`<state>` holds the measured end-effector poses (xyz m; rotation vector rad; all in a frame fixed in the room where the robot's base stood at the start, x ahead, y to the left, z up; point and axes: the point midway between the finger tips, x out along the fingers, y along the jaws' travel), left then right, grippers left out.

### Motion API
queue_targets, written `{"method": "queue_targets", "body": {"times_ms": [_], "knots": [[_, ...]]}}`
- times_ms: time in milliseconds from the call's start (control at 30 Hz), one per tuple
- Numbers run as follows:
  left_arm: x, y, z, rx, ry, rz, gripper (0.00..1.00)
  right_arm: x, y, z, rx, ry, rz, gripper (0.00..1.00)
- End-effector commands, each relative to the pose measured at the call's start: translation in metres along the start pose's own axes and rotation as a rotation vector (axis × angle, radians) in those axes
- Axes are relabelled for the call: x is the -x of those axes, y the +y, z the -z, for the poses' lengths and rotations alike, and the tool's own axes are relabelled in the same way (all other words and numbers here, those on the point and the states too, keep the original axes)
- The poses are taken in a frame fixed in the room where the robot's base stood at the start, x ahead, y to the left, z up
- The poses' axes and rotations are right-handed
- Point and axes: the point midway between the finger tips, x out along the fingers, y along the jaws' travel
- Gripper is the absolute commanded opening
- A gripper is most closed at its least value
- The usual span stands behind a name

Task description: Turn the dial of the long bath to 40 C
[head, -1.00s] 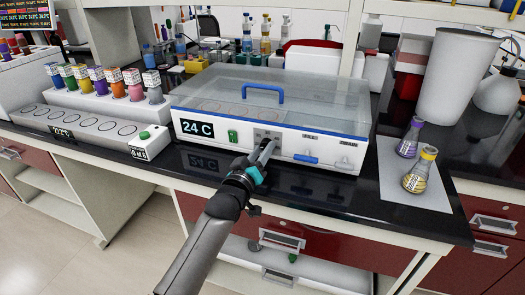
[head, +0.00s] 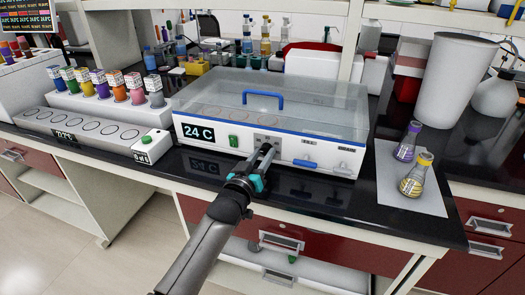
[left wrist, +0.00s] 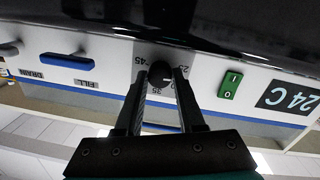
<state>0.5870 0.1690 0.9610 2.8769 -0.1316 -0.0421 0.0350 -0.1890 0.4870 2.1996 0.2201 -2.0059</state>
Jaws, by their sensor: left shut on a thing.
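The long bath (head: 320,150) is a white box with a clear lid, a blue lid handle and a blue trim line, on the black bench. Its display (head: 198,132) reads 24 C. My left gripper (head: 266,149) reaches the front panel and covers most of the dial in the head view. In the left wrist view, the black dial (left wrist: 160,71) sits between the two fingertips of the gripper (left wrist: 161,77), which is shut on it. Scale numbers 45, 35 and 25 show around the dial, partly hidden by the fingers. My right gripper is out of view.
A green switch (head: 234,141) is left of the dial; a blue lever (head: 305,164) by the FILL label is right. A lower block heater (head: 85,130) stands at left. Two flasks (head: 413,175) stand on a white sheet at right.

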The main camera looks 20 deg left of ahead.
Motion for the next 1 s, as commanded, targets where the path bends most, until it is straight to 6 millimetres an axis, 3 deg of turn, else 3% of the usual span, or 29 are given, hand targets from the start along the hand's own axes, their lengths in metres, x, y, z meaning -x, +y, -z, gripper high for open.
{"method": "queue_targets", "body": {"times_ms": [400, 1000], "knots": [[0.0, 0.001, 0.002, -0.397, -0.022, 0.012, 0.0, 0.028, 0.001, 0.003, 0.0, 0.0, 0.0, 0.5], [0.0, 0.001, 0.001, -0.965, -0.052, 0.031, 0.0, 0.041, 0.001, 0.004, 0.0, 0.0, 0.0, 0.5]]}}
